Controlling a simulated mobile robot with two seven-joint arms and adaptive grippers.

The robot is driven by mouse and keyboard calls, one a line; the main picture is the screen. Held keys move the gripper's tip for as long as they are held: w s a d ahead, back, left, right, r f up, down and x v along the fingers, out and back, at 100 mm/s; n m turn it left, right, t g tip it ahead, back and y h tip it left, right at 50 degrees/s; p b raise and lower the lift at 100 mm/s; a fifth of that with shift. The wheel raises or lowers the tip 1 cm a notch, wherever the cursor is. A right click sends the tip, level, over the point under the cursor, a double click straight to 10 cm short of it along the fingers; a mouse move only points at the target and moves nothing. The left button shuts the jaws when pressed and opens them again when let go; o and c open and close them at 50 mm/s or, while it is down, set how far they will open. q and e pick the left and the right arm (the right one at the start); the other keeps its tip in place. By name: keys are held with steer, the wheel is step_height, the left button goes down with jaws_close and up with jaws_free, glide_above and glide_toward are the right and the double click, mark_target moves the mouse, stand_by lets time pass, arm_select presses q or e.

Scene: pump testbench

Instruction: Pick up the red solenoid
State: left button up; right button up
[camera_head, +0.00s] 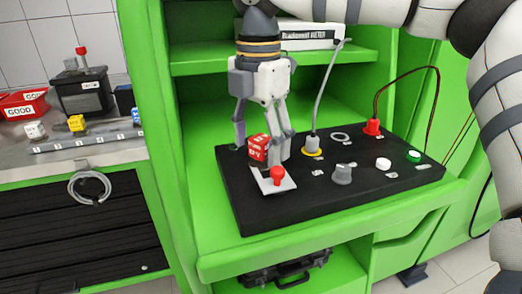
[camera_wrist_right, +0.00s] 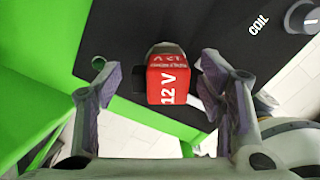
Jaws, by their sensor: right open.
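The red solenoid (camera_head: 258,147) is a small red block with white lettering near the left edge of the black panel (camera_head: 330,205). In the right wrist view the solenoid (camera_wrist_right: 168,80) reads "12 V" and sits between the fingers, with a gap on both sides. My right gripper (camera_head: 262,142) points down over it, fingers open, one on each side. The fingers also show in the right wrist view (camera_wrist_right: 165,92). A grey round part shows behind the solenoid there. My left gripper is not in view.
A red toggle switch (camera_head: 277,176) on a white plate stands just in front of the solenoid. A grey cable plug (camera_head: 312,146), a grey knob (camera_head: 342,174) and a red plug (camera_head: 373,127) are to the right. A green shelf (camera_head: 205,62) lies behind the gripper.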

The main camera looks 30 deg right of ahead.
steer(key=c, duration=1.4)
steer(key=shift+r, duration=0.2)
step_height(320, 180, up, 2)
steer(key=shift+w+r, duration=0.1)
steer(key=shift+r, duration=0.05)
steer(key=s+a+r, duration=0.2)
steer(key=s+r, duration=0.1)
steer(key=s, duration=0.1)
steer(key=s+a+r, duration=0.2)
steer(key=s+r, duration=0.2)
steer(key=s+a+r, duration=0.3)
steer(key=s, duration=0.1)
steer(key=shift+s+a+r, duration=0.1)
steer(key=shift+s+r, duration=0.05)
steer(key=shift+r, duration=0.05)
